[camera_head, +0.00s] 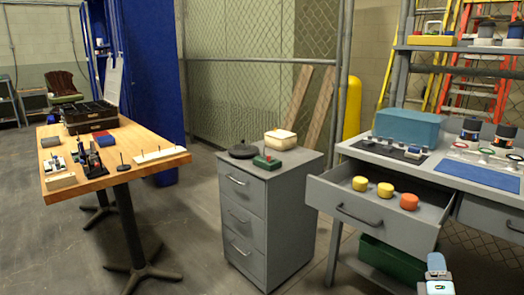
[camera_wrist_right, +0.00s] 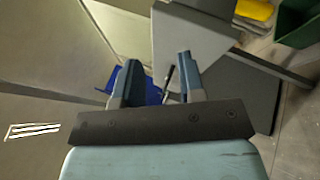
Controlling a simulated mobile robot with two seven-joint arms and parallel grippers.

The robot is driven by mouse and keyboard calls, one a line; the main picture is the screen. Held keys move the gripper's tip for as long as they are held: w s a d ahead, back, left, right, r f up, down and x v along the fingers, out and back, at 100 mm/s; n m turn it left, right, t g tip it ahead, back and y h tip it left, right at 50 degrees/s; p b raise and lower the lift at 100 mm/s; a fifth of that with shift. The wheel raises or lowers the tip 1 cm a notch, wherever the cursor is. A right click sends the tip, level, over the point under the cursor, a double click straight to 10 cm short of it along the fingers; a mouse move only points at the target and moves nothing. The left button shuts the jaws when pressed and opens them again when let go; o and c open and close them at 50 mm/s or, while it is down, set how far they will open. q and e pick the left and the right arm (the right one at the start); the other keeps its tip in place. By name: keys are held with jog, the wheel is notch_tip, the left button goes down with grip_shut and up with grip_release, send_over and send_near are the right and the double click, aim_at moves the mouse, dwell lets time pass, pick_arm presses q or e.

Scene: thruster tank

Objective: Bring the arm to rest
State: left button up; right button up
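My right gripper (camera_head: 437,265) shows at the bottom right of the head view, low in front of the workbench and just below the open drawer (camera_head: 372,218). It appears apart from the drawer. In the right wrist view my right gripper (camera_wrist_right: 158,78) has its two fingers spread with a gap between them, so it is open. No held object shows; a thin dark bar and a blue patch show in the gap, seemingly beyond the fingers. My left arm and left gripper are not in view.
The drawer holds two yellow pieces (camera_head: 372,186) and an orange piece (camera_head: 409,202). A green bin (camera_head: 388,262) sits below it. A grey cabinet (camera_head: 244,220) stands left of the bench. A wooden table (camera_head: 110,172) stands farther left, with open floor between.

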jog(key=s+a+f+m+g+y, duration=0.2)
jog(key=s+a+f+y, duration=0.1)
jog(key=s+a+y, duration=0.6)
jog(key=s+a+f+m+g+y, duration=0.35)
jog(key=s+a, duration=0.25)
jog(key=a, duration=0.4)
jog(key=s+a+r+m+g+y, duration=0.1)
jog(key=s+a+r+m+y, duration=0.4)
jog(key=s+a, duration=0.4)
notch_tip(320, 180, up, 5)
jog(key=w+a+m+t, duration=0.1)
jog(key=a+m+t, duration=0.2)
jog(key=m+t, duration=0.15)
pick_arm(q)
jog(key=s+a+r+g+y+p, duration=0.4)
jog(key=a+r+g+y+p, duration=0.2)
jog(key=p, duration=3.2)
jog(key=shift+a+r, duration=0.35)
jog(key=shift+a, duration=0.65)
pick_arm(e)
jog(key=s+d+r+g+h, duration=0.3)
jog(key=d+r+g+h, duration=0.4)
jog(key=d, duration=0.1)
jog(key=shift+s+d, duration=0.15)
jog(key=shift+s, duration=0.1)
